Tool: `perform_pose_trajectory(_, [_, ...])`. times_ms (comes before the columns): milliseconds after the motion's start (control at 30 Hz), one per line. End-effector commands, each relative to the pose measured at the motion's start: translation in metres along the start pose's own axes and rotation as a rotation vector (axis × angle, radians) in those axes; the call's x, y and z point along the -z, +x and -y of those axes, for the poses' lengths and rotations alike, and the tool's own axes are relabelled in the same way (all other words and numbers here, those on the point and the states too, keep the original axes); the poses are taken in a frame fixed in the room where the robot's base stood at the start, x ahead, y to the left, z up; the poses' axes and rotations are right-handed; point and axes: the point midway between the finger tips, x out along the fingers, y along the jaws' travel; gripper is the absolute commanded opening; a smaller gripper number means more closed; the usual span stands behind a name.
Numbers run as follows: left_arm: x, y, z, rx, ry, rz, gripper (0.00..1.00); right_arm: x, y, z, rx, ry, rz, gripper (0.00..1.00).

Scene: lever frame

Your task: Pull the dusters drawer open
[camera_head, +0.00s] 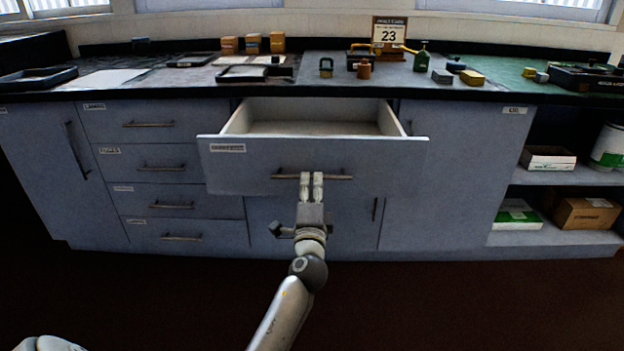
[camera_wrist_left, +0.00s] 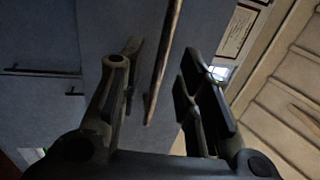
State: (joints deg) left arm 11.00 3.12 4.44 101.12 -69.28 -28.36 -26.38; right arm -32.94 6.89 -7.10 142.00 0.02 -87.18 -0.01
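A wide drawer (camera_head: 240,172) in the middle of the cabinet stands pulled out, and its pale, empty-looking inside shows. Its front has a small label, too blurred to read for sure, and a dark bar handle (camera_head: 335,177). The gripper is open and holds nothing. My right gripper is not in view.
A stack of narrower closed drawers (camera_head: 165,150) is on the left. Open shelves with boxes (camera_head: 585,213) are on the right. The counter above holds a calendar sign (camera_head: 389,32), a padlock (camera_head: 326,67) and several small items. The floor in front is clear.

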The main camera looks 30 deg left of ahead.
Motion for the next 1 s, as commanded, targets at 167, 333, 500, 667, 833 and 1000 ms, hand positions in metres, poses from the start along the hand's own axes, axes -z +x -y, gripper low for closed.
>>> perform_pose_trajectory(167, [0.000,-0.041,-0.001,-0.004,0.000,0.001,0.32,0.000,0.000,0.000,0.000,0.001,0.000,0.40])
perform_pose_trajectory(333, [0.000,-0.069,-0.001,-0.003,0.001,0.000,0.32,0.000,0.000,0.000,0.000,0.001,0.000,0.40])
perform_pose_trajectory(500, [0.000,-0.081,0.000,-0.001,0.001,0.001,0.32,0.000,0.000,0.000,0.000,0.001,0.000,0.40])
perform_pose_trajectory(667, [0.000,-0.082,0.000,0.000,0.001,0.001,0.32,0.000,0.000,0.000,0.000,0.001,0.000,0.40])
perform_pose_trajectory(833, [0.000,-0.082,0.000,0.000,0.001,0.001,0.32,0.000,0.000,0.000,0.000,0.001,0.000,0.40])
perform_pose_trajectory(1000, [0.000,-0.082,0.000,0.000,0.001,0.001,0.32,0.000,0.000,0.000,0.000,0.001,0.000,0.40])
